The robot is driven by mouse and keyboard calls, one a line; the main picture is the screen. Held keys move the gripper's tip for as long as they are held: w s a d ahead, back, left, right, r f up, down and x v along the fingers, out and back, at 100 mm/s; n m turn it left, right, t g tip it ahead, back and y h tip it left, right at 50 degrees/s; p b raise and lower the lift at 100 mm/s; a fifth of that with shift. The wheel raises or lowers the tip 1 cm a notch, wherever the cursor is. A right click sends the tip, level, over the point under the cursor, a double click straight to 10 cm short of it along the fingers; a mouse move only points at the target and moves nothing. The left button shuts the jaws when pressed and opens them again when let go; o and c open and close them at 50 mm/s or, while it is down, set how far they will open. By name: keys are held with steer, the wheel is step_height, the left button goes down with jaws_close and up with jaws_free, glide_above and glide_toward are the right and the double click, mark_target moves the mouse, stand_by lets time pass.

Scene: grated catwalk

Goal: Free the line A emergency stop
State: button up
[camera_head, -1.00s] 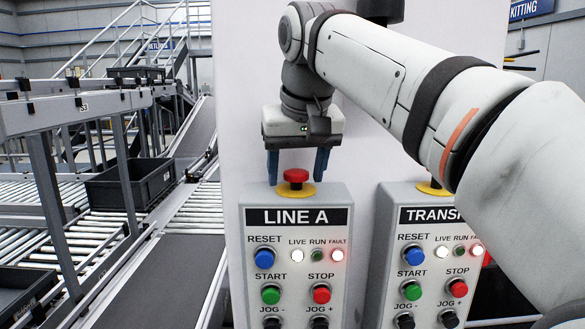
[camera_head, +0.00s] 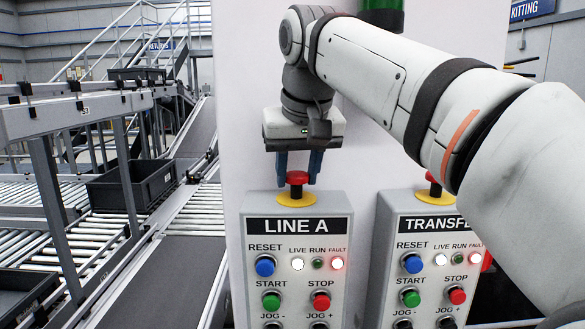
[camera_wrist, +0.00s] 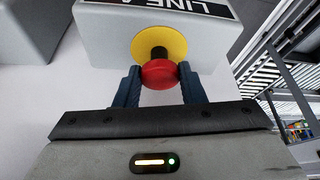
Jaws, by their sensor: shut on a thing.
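The LINE A panel (camera_head: 296,270) stands upright below my gripper. Its emergency stop, a red mushroom button (camera_head: 297,178) on a yellow disc (camera_head: 296,197), sits on the panel's top. My gripper (camera_head: 298,168) points down with its two blue fingers on either side of the red head. In the wrist view the fingers are shut on the red head (camera_wrist: 159,74), one at each side, with the yellow disc (camera_wrist: 160,42) and black stem beyond it. On the panel the LIVE lamp (camera_head: 297,264) is white and the FAULT lamp (camera_head: 337,263) glows red.
A TRANSFER panel (camera_head: 425,270) with its own red stop (camera_head: 434,177) stands close on the right, under my arm. A pale wall or column (camera_head: 245,100) is right behind. Roller conveyors and a dark tote (camera_head: 132,184) lie to the left.

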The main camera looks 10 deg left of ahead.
steer(key=shift+r, duration=0.35)
steer(key=o, duration=0.9)
steer(key=shift+o, duration=0.5)
steer(key=shift+f, duration=0.1)
steer(key=v, duration=0.7)
steer(key=shift+s+r+p, duration=0.15)
steer(key=shift+r+p, duration=0.2)
steer(key=shift+p, duration=0.1)
